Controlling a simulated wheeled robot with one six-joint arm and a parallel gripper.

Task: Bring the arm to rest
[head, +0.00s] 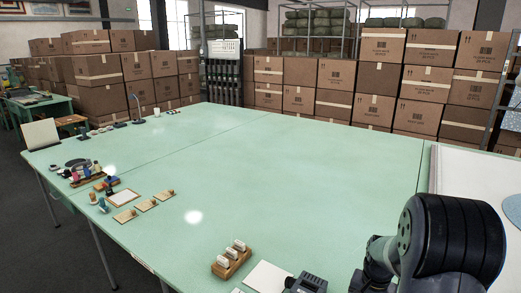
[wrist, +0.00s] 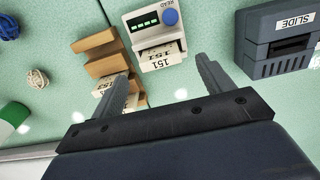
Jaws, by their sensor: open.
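My arm (head: 450,245) shows at the lower right of the head view, dark and bulky, over the right end of the green table (head: 270,170). My gripper (wrist: 162,68) shows in the wrist view with its two grey fingers spread wide apart. Nothing is held between them. Below the fingers are a wooden stepped holder (wrist: 97,48) with numbered cards and a white reader (wrist: 155,22) with a green display and a blue knob. A card marked 151 (wrist: 158,56) shows at the reader's front edge. The gripper is hidden in the head view.
A dark grey box marked SLIDE (wrist: 275,40) is right of the right finger. Blue yarn (wrist: 8,26) and a cream yarn ball (wrist: 37,78) lie at left. A wooden block with white pieces (head: 231,260) stands near the front edge. The table's middle is clear; stacked cartons (head: 380,80) stand behind.

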